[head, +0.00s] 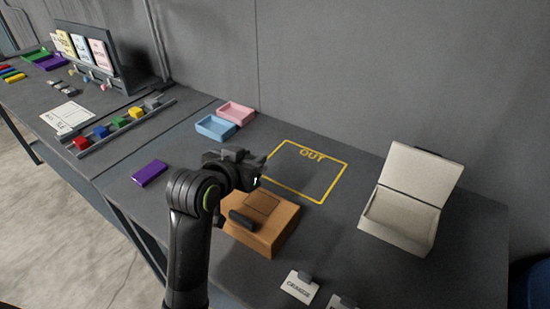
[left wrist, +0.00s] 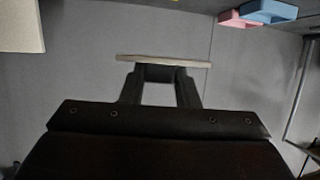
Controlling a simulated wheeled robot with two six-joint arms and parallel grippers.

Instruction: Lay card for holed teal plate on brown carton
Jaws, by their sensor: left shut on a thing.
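The brown carton (head: 284,232) stands on the bench in the head view, with a darker brown rectangle on its top. My left gripper (head: 257,172) is above the carton's far side, apart from it as far as I can tell. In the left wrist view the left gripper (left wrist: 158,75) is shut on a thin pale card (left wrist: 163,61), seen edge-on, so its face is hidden. In the head view the card is mostly hidden by the gripper. I cannot make out a holed teal plate. My right gripper is not in view.
A dark block (head: 242,219) shows at the carton's near left. An open white box (head: 400,215) stands right, beyond a yellow OUT outline (head: 310,170). Pink (head: 237,112) and blue (head: 215,127) trays sit behind. A purple block (head: 149,173) lies left; a label card (head: 299,287) stands in front.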

